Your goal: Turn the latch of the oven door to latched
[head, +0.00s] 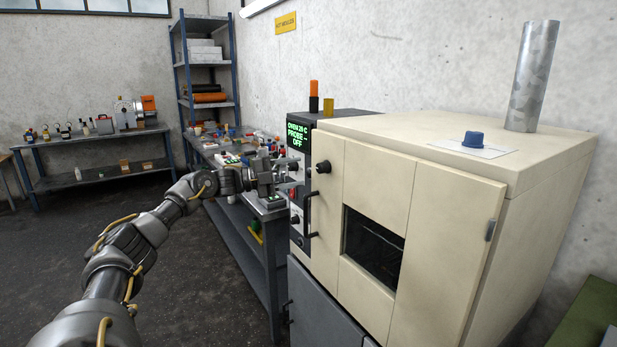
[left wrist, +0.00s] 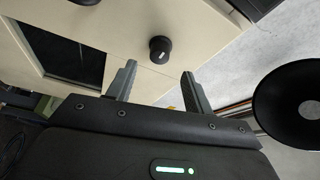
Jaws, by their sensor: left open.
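The oven (head: 400,200) is a cream box at the right in the head view, and its door, with a dark window (head: 373,245), looks closed. The latch is a round black knob (head: 323,167) at the door's upper left. In the left wrist view the knob (left wrist: 160,50) shows a short pale mark on its face. My left gripper (head: 288,177) is just left of the knob in the head view. In the left wrist view its fingertips (left wrist: 159,72) are spread, with the knob beyond the gap between them and apart from both. My right gripper is out of view.
A black bar handle (head: 310,214) sits below the knob. A control panel with a green display (head: 298,134) is left of the door. A workbench with small items (head: 240,212) stands behind my left arm. A metal pipe (head: 532,75) and blue knob (head: 472,139) are on the oven top.

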